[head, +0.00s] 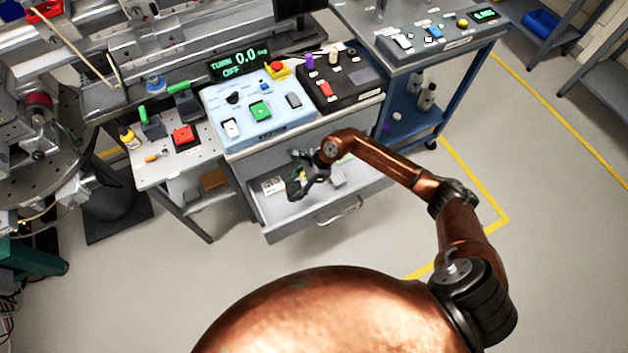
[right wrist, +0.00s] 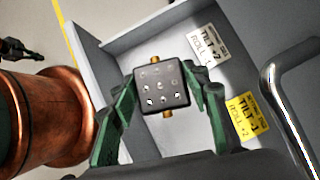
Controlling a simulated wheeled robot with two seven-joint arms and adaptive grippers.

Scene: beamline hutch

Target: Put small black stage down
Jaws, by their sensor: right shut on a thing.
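The small black stage (right wrist: 162,86) is a dark square block with several holes in its face and a brass-coloured knob at two opposite edges. My right gripper (right wrist: 160,92) has its green fingers closed on two sides of it. In the head view, my right gripper (head: 300,184) is over the open drawer (head: 318,221). The stage is too small and covered to make out there. I cannot tell whether the stage touches the drawer floor.
In the right wrist view, a white label (right wrist: 209,46) and a yellow label (right wrist: 246,117) lie in the drawer beside the stage. The control box (head: 258,108) stands on the bench above.

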